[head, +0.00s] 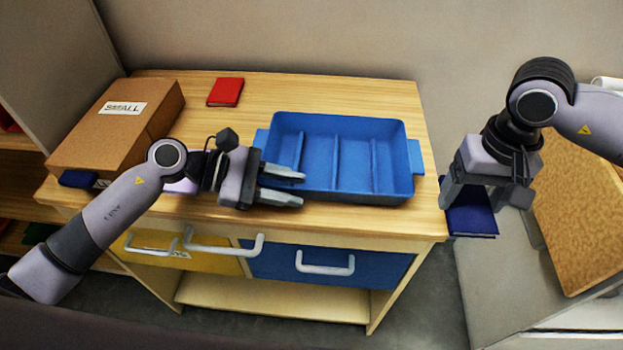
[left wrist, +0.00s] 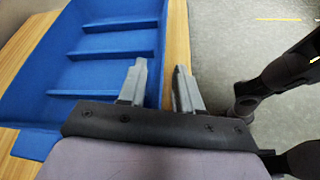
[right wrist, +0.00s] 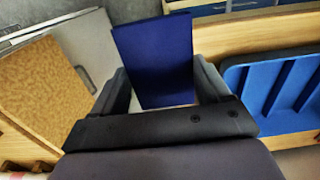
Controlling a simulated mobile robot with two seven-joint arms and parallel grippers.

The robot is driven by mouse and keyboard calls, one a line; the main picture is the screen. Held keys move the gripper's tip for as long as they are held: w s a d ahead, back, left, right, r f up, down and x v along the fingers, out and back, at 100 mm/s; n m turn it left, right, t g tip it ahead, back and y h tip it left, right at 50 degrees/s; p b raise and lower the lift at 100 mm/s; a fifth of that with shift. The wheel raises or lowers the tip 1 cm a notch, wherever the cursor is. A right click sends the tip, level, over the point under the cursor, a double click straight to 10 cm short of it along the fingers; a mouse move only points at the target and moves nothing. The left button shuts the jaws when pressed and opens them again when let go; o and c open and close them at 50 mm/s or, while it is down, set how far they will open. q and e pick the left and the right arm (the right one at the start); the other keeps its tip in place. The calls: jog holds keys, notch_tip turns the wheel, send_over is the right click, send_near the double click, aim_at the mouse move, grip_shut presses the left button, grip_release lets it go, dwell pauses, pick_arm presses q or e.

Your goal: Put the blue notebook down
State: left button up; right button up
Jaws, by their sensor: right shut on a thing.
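The blue notebook (head: 470,220) is dark blue and hangs from my right gripper (head: 487,197), which is shut on it. It is in the air at the gap between the wooden table's right edge and the grey surface on the right. In the right wrist view the notebook (right wrist: 155,60) stands out between the two fingers. My left gripper (head: 285,184) is open and empty, over the front left part of the blue tray (head: 410,190).
A red notebook (head: 225,92) lies at the table's back. A cardboard box labelled SMALL (head: 90,140) stands at left, with a small dark blue item (head: 78,178) before it. Yellow (head: 150,250) and blue (head: 375,268) drawers are below. A cork-like board (head: 585,225) lies at right.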

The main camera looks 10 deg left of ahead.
pick_arm(q)
grip_shut()
pick_arm(e)
jog(key=w+a+r+m, duration=0.1)
jog(key=w+a+m, duration=0.1)
jog(key=w+a+r+m, duration=0.1)
jog(key=w+a+m, duration=0.1)
jog(key=a+m, duration=0.1)
jog(key=w+a+r+m, duration=0.1)
jog(key=w+a+m, duration=0.1)
jog(key=a+m, duration=0.1)
jog(key=shift+r, duration=0.15)
jog(key=w+a+r+m, duration=0.3)
jog(key=a+r+m, duration=0.1)
jog(key=a+m, duration=0.6)
send_over(350, 180)
notch_tip(350, 180, down, 10)
jog(key=shift+r, duration=0.1)
